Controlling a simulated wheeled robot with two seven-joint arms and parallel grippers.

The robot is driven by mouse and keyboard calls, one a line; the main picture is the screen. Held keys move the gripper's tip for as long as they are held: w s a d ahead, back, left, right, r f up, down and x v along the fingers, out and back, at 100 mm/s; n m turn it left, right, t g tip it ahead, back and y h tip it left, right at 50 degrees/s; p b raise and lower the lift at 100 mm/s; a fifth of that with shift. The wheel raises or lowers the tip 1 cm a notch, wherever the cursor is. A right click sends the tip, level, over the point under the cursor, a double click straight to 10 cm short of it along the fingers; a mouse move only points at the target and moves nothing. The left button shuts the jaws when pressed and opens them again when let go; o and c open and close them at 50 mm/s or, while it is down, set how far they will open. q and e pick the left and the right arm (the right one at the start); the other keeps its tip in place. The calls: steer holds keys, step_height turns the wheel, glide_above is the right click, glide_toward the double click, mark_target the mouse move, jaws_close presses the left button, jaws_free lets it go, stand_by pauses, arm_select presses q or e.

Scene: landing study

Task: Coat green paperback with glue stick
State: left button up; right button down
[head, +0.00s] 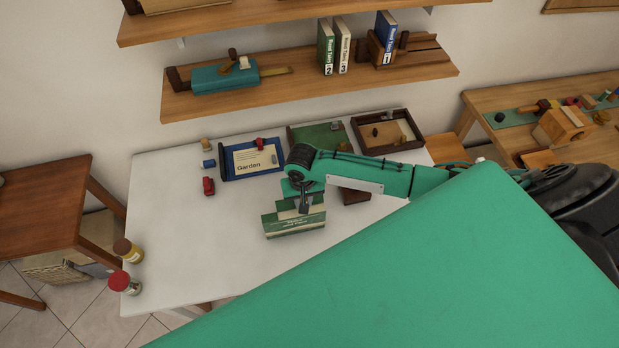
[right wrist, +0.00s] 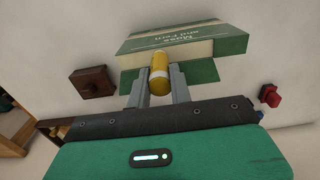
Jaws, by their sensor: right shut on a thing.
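The green paperback (head: 295,228) is on the white table, below my right gripper in the head view. Its lettered green side and cream page block show in the right wrist view (right wrist: 190,42). My right gripper (right wrist: 158,88) is shut on a yellow cylinder with a pale band, the glue stick (right wrist: 160,72). The glue stick's far end overlaps the paperback in that view; I cannot tell whether they touch. In the head view my right gripper (head: 303,205) is just above the paperback, and the glue stick is not distinct there. My left gripper is not in view.
A blue tray (head: 228,165) with a Garden card, a green tray (head: 325,131) and a brown tray (head: 420,142) line the table's back. A dark brown block (head: 355,196) is right of the paperback. The table's left-middle is clear.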

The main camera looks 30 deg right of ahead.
steer(key=shift+w+a, duration=0.25)
steer(key=shift+a, duration=0.65)
steer(key=shift+w+a, duration=0.3)
steer(key=shift+a, duration=0.65)
steer(key=shift+w+a, duration=0.25)
steer(key=shift+a, duration=0.65)
steer(key=shift+w+a, duration=0.15)
steer(key=shift+a, duration=0.65)
steer(key=shift+a+f, duration=0.15)
steer(key=shift+a, duration=0.15)
step_height(320, 180, up, 7)
steer(key=shift+w, duration=0.15)
steer(key=c, duration=1.8)
jaws_free()
jaws_close()
